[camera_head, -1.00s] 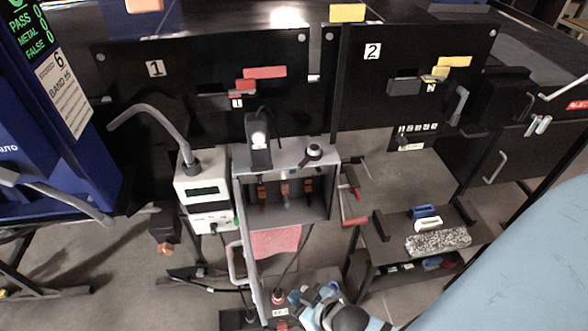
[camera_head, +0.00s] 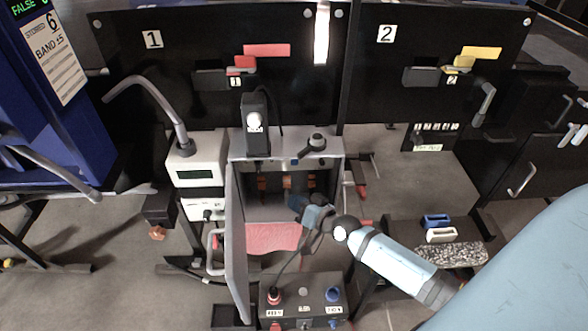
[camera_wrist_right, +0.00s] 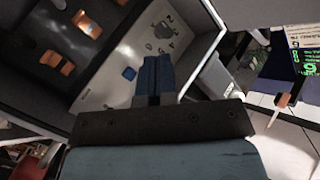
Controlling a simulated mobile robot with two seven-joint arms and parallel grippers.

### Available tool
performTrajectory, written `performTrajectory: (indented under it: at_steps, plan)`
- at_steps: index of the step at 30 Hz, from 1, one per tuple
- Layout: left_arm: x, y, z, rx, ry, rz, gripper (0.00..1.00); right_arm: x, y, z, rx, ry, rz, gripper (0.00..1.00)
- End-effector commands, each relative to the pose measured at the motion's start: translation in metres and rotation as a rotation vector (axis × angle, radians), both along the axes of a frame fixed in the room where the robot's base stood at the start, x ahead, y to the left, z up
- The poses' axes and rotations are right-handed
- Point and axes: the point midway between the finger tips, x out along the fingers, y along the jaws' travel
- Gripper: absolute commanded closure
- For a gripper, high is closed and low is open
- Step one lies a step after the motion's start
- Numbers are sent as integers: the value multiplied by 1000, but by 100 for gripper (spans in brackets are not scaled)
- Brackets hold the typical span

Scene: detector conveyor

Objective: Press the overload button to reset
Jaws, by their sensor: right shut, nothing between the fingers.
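The open grey cabinet (camera_head: 237,240) stands at the centre of the head view, with several orange switches inside. The wrist view shows the orange switches (camera_wrist_right: 61,63) at upper left. My left gripper is not in view.
A white meter box (camera_head: 197,171) stands left of the cabinet. A control box (camera_head: 303,300) with red and blue knobs is below. A red sheet (camera_head: 272,237) hangs under the switches. A shelf with blue and white blocks (camera_head: 440,235) is at the right.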

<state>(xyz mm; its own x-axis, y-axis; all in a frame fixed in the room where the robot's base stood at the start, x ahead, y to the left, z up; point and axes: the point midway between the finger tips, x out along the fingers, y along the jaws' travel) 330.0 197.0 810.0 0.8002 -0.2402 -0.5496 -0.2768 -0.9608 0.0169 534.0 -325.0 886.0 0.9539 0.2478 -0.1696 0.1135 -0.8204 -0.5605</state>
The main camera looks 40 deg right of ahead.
Motion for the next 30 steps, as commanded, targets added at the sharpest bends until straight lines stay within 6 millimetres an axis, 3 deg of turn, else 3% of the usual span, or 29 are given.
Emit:
performTrajectory:
  at_steps: [4,19,30]
  plan:
    - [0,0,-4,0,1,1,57,11,-11,4,37,-15,-19,100]
    - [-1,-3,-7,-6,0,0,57,18,-16,3,40,-16,-22,100]
    - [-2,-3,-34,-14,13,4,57,61,-41,2,41,-18,-21,100]
